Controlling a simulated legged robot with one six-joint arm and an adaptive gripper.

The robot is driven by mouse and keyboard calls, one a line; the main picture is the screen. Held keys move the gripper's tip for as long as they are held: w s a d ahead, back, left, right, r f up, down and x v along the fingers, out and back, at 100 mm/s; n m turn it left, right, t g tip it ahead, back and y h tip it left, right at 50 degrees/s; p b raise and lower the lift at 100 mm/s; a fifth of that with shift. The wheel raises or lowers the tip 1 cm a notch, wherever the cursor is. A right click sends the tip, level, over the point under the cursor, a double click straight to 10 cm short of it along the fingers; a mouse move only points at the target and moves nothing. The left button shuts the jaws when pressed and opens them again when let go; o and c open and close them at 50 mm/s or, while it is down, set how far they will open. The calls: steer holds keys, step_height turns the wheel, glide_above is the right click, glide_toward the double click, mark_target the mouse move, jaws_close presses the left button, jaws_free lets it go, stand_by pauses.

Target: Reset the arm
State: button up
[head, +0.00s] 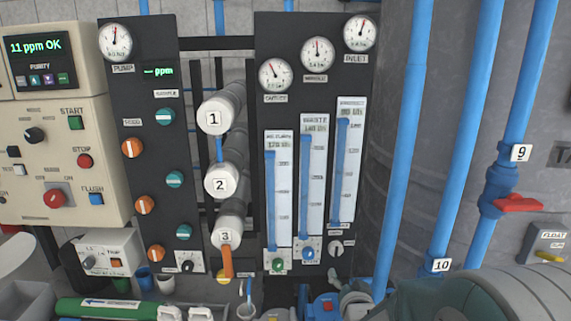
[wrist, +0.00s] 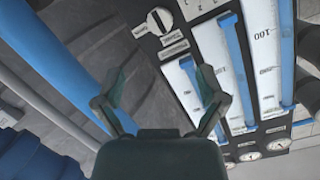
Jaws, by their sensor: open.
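My gripper (wrist: 160,82) shows in the wrist view with its two dark fingers spread wide apart. Nothing is held between the fingers. Behind it, the wrist view shows the rack panel upside down and tilted, with the flow meters (wrist: 240,75) close to the right finger. A dark selector knob on a white plate (wrist: 160,20) is above the fingers. I cannot make out the gripper clearly in the head view. The arm's overall pose is not shown.
The black rack panel (head: 262,70) carries gauges, flow meters (head: 313,180) and numbered cylinders (head: 222,182). A beige control box (head: 50,150) stands left. Blue pipes (head: 405,150) run vertically at right, one with a red valve handle (head: 517,203). Small cups and a green cylinder (head: 105,308) lie low in front.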

steer(key=s+r+n+g, duration=0.1)
steer(key=s+r+g, duration=0.1)
steer(key=s, duration=0.7)
steer(key=s+r+n+g, duration=0.2)
steer(key=s+r+g, duration=0.1)
steer(key=s, duration=0.6)
steer(key=s+r+n+g, duration=0.2)
steer(key=s+g, duration=0.3)
steer(key=s, duration=0.4)
steer(key=shift+s+r, duration=0.2)
steer(key=shift+r, duration=0.35)
